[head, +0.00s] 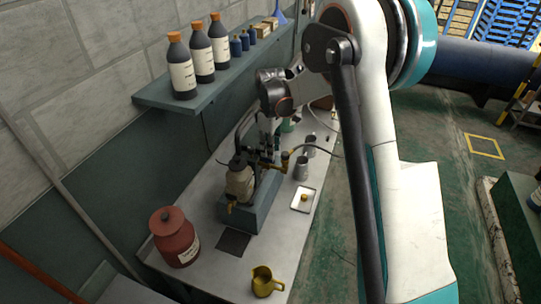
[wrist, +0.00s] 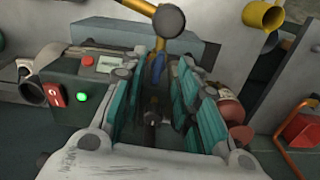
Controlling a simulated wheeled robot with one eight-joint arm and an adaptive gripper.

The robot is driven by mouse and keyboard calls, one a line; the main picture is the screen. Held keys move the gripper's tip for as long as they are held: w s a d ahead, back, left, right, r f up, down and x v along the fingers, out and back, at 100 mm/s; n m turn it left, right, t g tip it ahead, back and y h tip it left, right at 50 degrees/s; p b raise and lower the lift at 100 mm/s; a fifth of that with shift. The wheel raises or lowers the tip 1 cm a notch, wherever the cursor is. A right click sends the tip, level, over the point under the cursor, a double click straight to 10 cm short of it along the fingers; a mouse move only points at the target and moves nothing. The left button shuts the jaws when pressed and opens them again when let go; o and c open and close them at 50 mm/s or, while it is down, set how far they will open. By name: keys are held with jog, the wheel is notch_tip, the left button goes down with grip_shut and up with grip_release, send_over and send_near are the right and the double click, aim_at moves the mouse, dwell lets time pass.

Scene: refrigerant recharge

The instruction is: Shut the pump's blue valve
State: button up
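The pump (head: 240,182) has a pale rounded body and stands on a blue-grey base (head: 262,206) on the bench. Brass pipework (head: 270,163) rises beside it. In the wrist view a brass pipe (wrist: 137,6) with a dark round knob (wrist: 168,20) crosses the top. A small blue handle, seemingly the blue valve (wrist: 186,62), shows below the knob, near my fingertips. My gripper (head: 264,143) points down over the pump's fittings. In the wrist view my gripper (wrist: 158,72) has its teal-padded fingers apart with a gap between them. Contact with the handle cannot be told.
A red lidded jar (head: 174,238), a yellow jug (head: 265,282), metal cups (head: 302,167) and a white tray (head: 312,198) stand on the bench. A shelf (head: 160,97) with bottles overhangs its back. A control box with a green light (wrist: 82,97) is left in the wrist view.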

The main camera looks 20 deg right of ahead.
aim_at(267, 160)
jog(key=shift+f, duration=2.1)
grip_shut()
